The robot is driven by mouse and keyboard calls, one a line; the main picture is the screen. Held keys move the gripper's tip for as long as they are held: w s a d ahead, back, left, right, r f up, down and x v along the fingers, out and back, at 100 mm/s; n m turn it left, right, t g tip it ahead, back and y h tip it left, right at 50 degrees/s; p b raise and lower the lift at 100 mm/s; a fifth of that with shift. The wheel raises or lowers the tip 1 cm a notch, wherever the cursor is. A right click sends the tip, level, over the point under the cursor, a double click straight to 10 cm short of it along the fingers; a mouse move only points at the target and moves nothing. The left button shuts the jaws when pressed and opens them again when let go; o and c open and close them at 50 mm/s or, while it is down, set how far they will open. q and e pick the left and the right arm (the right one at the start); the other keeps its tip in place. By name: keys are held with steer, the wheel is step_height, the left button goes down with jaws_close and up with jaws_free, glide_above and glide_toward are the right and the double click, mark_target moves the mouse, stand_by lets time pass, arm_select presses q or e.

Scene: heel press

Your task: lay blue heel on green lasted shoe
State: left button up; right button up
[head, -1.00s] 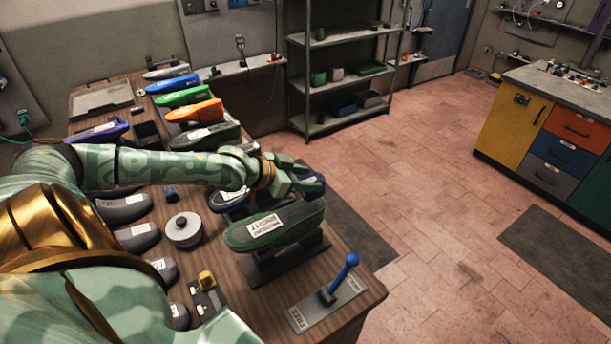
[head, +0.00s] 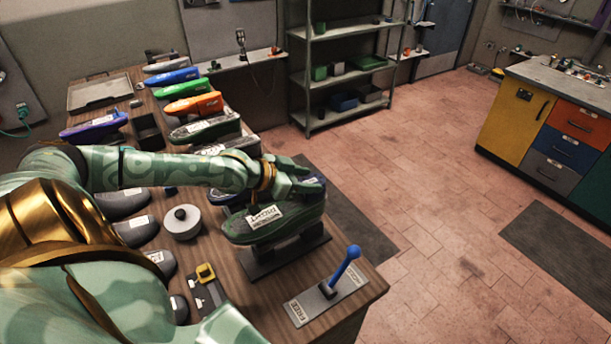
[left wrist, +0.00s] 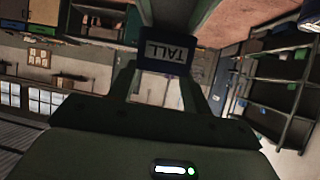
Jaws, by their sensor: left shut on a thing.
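The blue heel, a dark blue block marked TALL (left wrist: 165,57), sits between the fingers of my left gripper (left wrist: 168,75) in the left wrist view. In the head view my left gripper (head: 302,185) is shut at the far end of the dark green lasted shoe (head: 290,228), just above or behind it. The heel is mostly hidden there by the fingers; I cannot tell whether it touches the shoe. The shoe bears a white label and rests on a dark stand (head: 262,262). My right gripper is not in view.
A blue-handled lever on a grey plate (head: 305,307) stands at the front right table corner. A round grey piece (head: 183,227) and several dark shoe forms lie to the left. Coloured shoes, such as the orange one (head: 193,104), line the back. Open floor lies to the right.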

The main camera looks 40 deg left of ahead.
arm_select(q)
steer(key=shift+f, duration=0.55)
steer(key=o, duration=1.2)
steer(key=shift+s+a+r, duration=0.25)
steer(key=shift+s+r, duration=0.1)
steer(key=shift+s, duration=0.2)
steer(key=p+v, duration=1.2)
steer(key=v, duration=0.3)
steer(key=shift+d+f, duration=0.1)
steer(key=shift+d, duration=0.05)
